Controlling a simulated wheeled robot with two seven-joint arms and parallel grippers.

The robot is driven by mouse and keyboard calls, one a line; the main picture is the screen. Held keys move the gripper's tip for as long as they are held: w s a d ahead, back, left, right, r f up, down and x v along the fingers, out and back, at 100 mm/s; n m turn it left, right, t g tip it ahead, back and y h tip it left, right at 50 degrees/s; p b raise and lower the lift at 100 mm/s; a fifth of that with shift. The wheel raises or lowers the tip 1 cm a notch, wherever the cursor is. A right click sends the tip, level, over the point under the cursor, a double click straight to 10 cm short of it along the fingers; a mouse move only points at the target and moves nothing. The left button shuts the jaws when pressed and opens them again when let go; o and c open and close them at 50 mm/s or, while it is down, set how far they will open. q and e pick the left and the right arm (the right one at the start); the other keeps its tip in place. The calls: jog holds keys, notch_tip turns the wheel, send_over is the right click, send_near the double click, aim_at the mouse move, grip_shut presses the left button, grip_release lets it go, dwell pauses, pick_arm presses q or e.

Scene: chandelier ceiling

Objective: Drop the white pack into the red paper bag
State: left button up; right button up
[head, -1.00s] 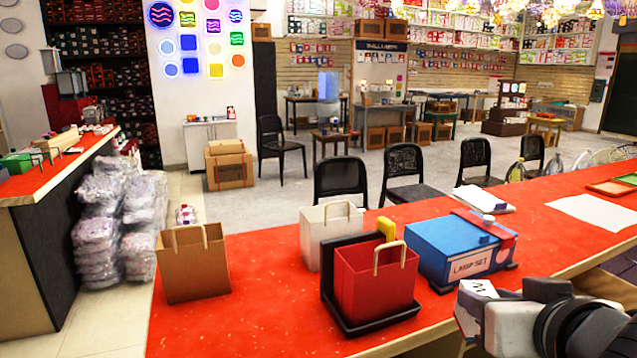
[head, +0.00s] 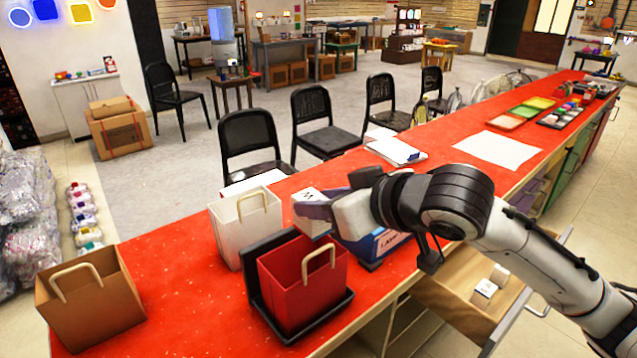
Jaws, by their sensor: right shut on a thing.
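The red paper bag (head: 302,285) stands upright and open at the top on a black tray stand (head: 337,311) on the red counter. My right gripper (head: 318,208) is shut on the white pack (head: 307,224), a small white box with dark print, partly hidden by the fingers. My left gripper is not in view.
A white bag (head: 228,234) stands behind the red bag, and a brown bag (head: 88,308) stands to the left. An open drawer (head: 463,303) under the counter holds small white boxes. Papers (head: 498,150) and trays lie farther along the counter.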

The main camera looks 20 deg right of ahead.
aim_at(321, 236)
notch_tip(321, 236, down, 2)
jog(key=shift+f, duration=0.15)
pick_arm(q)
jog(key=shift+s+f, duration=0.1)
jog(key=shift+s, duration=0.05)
pick_arm(e)
jog(key=shift+f, duration=0.7)
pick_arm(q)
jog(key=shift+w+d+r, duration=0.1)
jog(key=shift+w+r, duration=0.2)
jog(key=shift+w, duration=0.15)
pick_arm(e)
jog(key=o, duration=1.2)
jog(key=shift+c, duration=0.2)
pick_arm(q)
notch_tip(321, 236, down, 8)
jog(key=b, duration=0.8)
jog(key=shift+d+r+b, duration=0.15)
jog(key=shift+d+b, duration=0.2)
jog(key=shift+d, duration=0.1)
pick_arm(e)
jog(key=v, duration=1)
